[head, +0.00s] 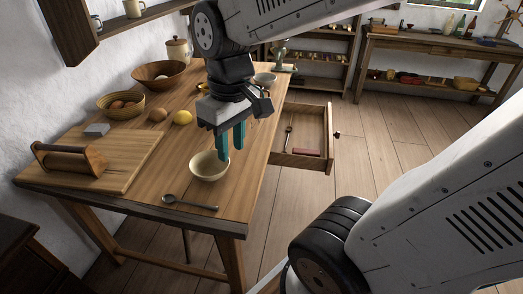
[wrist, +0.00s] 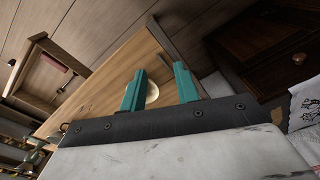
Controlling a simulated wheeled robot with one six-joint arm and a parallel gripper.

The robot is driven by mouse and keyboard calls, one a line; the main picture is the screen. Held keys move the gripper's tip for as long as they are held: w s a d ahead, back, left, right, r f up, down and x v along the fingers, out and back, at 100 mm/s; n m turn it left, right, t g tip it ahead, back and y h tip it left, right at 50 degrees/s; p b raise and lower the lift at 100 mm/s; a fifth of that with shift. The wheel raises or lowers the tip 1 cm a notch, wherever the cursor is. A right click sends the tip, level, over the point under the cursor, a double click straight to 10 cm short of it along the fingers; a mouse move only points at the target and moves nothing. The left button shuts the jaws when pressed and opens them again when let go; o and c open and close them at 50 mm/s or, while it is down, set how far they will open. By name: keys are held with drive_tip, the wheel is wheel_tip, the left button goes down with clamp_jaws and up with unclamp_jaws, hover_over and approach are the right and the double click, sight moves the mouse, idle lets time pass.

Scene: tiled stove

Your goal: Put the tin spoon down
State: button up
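A dark grey metal spoon (head: 190,203) lies flat on the wooden table near its front edge, in front of a cream bowl (head: 209,166). A second spoon-like utensil (head: 288,138) lies in the open drawer; I cannot tell from looks alone which one is tin. My gripper (head: 231,152) points down above the table, by the right side of the cream bowl. In the wrist view its teal fingers (wrist: 160,69) stand apart with nothing held between them. The bowl (wrist: 153,95) shows beyond them, partly hidden by the left finger.
The drawer (head: 327,140) juts out to the right of the table and also holds a reddish block (head: 306,152). Bare tabletop surrounds the front spoon.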

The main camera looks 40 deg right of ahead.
drive_tip(key=s+r+m, duration=0.2)
drive_tip(key=s, duration=0.6)
drive_tip(key=shift+d+t, duration=0.4)
drive_tip(key=shift+d, duration=0.05)
